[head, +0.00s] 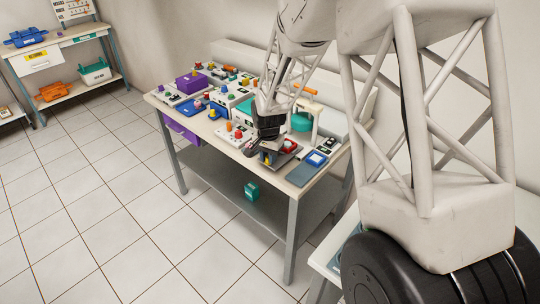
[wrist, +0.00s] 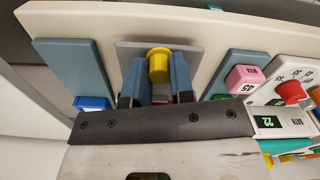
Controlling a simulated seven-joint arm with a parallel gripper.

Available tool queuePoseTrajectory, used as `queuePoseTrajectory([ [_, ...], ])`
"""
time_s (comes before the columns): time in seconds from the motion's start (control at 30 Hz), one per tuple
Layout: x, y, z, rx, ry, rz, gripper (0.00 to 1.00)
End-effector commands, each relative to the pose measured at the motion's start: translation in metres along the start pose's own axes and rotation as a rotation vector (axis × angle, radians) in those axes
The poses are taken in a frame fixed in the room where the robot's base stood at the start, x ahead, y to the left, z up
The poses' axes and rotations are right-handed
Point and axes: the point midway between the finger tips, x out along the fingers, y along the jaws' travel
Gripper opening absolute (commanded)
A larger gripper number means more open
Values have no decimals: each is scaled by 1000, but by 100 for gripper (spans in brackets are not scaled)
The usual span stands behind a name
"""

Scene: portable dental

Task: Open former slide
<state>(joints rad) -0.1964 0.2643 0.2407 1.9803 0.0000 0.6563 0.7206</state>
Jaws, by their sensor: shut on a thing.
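A yellow round knob (wrist: 159,65) stands on a flat grey plate (wrist: 125,50) in the wrist view; the plate looks like the former slide, though no label shows. My gripper (wrist: 155,78) has its two blue-grey fingers on either side of the knob and is shut on it. In the head view my gripper (head: 266,156) is low over the front of the workbench. The knob is mostly hidden there by the fingers. I cannot tell how far the slide is open.
The workbench (head: 325,160) is crowded with devices. In the wrist view, a pink block (wrist: 243,78) and a red knob (wrist: 291,92) are at the right. A blue block (wrist: 92,103) is at the left. A teal box (head: 252,190) is on the lower shelf.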

Motion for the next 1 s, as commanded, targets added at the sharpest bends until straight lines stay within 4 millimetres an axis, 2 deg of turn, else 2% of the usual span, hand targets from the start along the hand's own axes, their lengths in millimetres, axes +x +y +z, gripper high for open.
queuePoseTrajectory([
  [0.03,-1,0,-1,0,2,-1,0],
  [0.07,-1,0,-1,0,2,-1,27],
  [0.2,-1,0,-1,0,1,-1,48],
  [0.67,-6,0,0,0,0,0,48],
  [1.0,-42,0,-1,0,2,-2,48],
])
